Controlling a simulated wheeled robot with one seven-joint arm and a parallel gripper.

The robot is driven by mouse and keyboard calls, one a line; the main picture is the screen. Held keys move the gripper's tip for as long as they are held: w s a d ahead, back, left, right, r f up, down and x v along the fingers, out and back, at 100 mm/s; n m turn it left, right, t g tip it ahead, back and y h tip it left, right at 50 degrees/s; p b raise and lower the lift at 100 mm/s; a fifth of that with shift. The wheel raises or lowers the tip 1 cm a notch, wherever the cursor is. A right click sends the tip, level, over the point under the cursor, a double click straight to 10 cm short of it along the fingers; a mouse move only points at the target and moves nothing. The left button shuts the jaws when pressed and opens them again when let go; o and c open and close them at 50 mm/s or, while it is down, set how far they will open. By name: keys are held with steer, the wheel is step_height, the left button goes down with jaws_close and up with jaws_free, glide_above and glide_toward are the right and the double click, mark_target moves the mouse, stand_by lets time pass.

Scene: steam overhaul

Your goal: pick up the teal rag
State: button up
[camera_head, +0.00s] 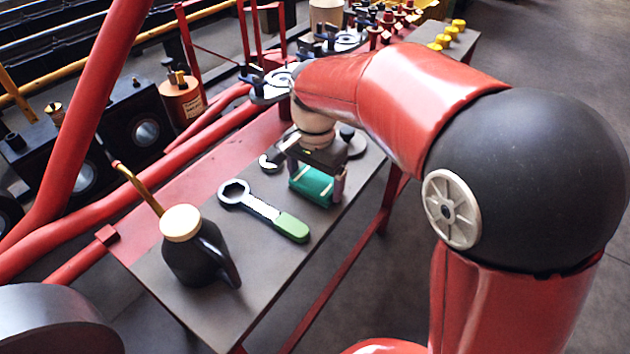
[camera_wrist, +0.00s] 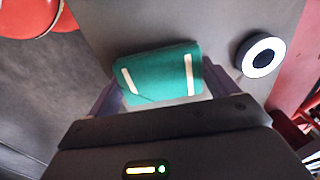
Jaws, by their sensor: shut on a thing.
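The teal rag (camera_head: 312,184) is a folded teal block with pale stripes. It is between the fingers of my gripper (camera_head: 315,187), over the grey bench top. In the wrist view the rag (camera_wrist: 163,74) spans the gap between the two purple fingers of my gripper (camera_wrist: 160,88), one at each end of it. My gripper is shut on the rag. I cannot tell whether the rag touches the bench or hangs just above it.
On the bench (camera_head: 255,275), a green-handled ring wrench (camera_head: 264,210) and a black oil can (camera_head: 195,250) with a brass spout lie nearer. A white-and-black ring (camera_wrist: 261,55) is beside the rag. Valve handles and yellow-capped parts (camera_head: 446,36) crowd the far end.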

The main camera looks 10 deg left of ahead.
mark_target(315, 180)
step_height(315, 180, up, 20)
steer(key=p, duration=0.3)
